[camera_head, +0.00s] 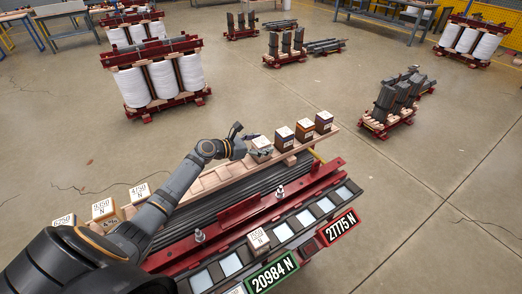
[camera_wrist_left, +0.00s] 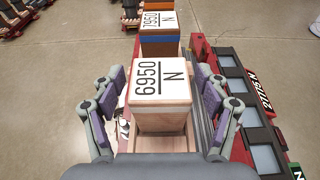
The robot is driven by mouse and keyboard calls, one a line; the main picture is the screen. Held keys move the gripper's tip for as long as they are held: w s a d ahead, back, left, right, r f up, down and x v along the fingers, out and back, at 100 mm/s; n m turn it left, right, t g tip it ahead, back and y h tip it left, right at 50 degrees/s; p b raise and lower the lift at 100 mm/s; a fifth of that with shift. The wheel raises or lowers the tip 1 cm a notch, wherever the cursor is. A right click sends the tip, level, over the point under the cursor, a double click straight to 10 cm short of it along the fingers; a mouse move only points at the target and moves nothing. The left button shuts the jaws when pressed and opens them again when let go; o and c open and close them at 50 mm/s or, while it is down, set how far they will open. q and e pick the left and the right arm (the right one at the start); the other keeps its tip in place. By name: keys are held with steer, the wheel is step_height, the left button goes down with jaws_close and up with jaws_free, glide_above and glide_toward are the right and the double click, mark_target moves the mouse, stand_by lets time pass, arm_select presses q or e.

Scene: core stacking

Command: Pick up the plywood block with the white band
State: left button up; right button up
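A plywood block (camera_head: 262,145) stands on the light wooden rail, nearest of its group to my left arm. In the left wrist view this block (camera_wrist_left: 163,115) has a white top reading 6950 N. My left gripper (camera_head: 248,143) is at the block. In the left wrist view the gripper (camera_wrist_left: 166,108) is open, with one finger on each side of the block and gaps between. My right gripper is not in view.
Behind it on the rail stands a block (camera_wrist_left: 159,35) marked 7950 N with a blue band. Darker blocks (camera_head: 284,139) stand along the rail. Labelled blocks (camera_head: 103,210) stand at the left. A small block (camera_head: 258,240) sits on the front row of pads by the number displays (camera_head: 272,276).

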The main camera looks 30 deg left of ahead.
arm_select(q)
steer(key=c, duration=1.1)
steer(key=shift+r, duration=0.1)
steer(key=shift+w+r, duration=0.1)
steer(key=shift+r, duration=0.15)
step_height(320, 180, up, 2)
steer(key=shift+r, duration=0.2)
steer(key=s+d+r+p, duration=0.1)
steer(key=s+r+p, duration=0.2)
steer(key=s, duration=0.1)
steer(key=s+d+r+p, duration=0.1)
steer(key=s+r+p, duration=0.2)
steer(key=s+p, duration=0.1)
steer(key=s+d+r+p, duration=0.2)
steer(key=s+r+p, duration=0.1)
steer(key=s+r, duration=0.1)
steer(key=shift+s, duration=0.8)
